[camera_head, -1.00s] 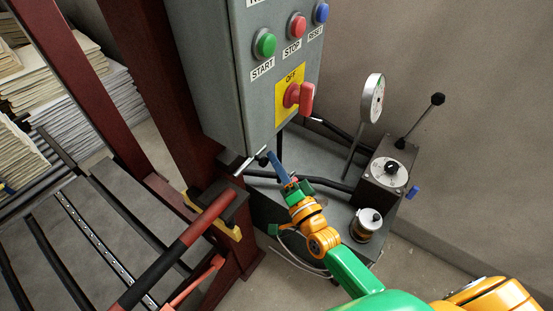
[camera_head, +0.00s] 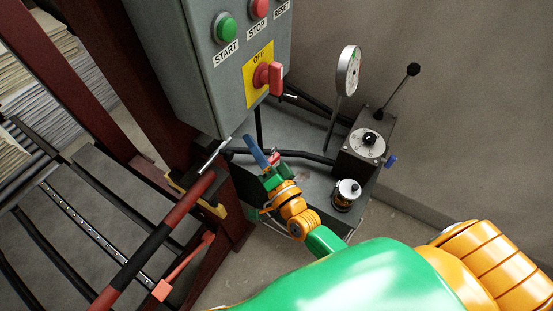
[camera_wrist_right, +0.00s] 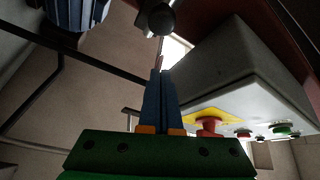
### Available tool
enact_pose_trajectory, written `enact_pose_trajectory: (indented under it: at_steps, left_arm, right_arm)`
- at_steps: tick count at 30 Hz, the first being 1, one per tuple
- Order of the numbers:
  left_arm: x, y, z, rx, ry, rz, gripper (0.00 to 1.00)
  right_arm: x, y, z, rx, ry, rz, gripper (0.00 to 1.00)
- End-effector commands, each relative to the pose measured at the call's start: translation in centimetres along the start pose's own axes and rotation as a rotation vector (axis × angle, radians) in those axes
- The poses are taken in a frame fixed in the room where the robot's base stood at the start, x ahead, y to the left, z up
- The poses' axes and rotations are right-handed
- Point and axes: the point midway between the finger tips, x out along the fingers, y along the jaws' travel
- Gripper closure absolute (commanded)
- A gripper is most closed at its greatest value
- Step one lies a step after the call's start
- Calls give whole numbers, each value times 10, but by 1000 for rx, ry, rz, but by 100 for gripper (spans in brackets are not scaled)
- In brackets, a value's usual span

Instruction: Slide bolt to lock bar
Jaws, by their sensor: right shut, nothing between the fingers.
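A thin metal rod (camera_head: 214,155) sticks out below the grey control box, by the end of a red and black bar (camera_head: 160,240); I cannot tell for sure which part is the bolt. My right gripper (camera_head: 248,138) has blue fingers pointing up, just right of the rod's upper end, with a small gap in the picture. In the right wrist view its fingers (camera_wrist_right: 160,75) are together and empty. A dark round knob (camera_wrist_right: 161,17) shows beyond the fingertips there. My left gripper is out of view.
The grey control box (camera_head: 200,80) with a red switch (camera_head: 268,76) hangs close above my right gripper. A gauge (camera_head: 347,70), a lever (camera_head: 398,88) and a small canister (camera_head: 346,194) stand to the right. A yellow bracket (camera_head: 217,208) sits by the red post.

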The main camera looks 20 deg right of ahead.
Motion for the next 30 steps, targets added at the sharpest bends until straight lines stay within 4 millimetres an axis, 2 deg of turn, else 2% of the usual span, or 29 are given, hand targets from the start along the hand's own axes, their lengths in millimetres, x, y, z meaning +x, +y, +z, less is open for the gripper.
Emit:
enact_pose_trajectory:
  at_steps: [1, 6, 12, 16, 28, 30]
  left_arm:
    - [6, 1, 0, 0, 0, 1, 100]
    - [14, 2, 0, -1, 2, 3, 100]
    - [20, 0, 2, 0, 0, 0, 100]
    - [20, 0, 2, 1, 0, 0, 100]
    - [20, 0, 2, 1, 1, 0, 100]
    - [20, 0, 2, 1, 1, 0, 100]
  right_arm:
    - [-16, 5, 3, 1, -4, 6, 100]
    - [-55, 6, 3, 0, -5, 6, 100]
    - [-83, 4, 2, 0, -2, 3, 100]
    - [-88, 3, 2, 0, -2, 2, 100]
    - [-88, 2, 1, 0, -2, 3, 100]
    - [-89, 10, 6, -21, -17, 22, 100]
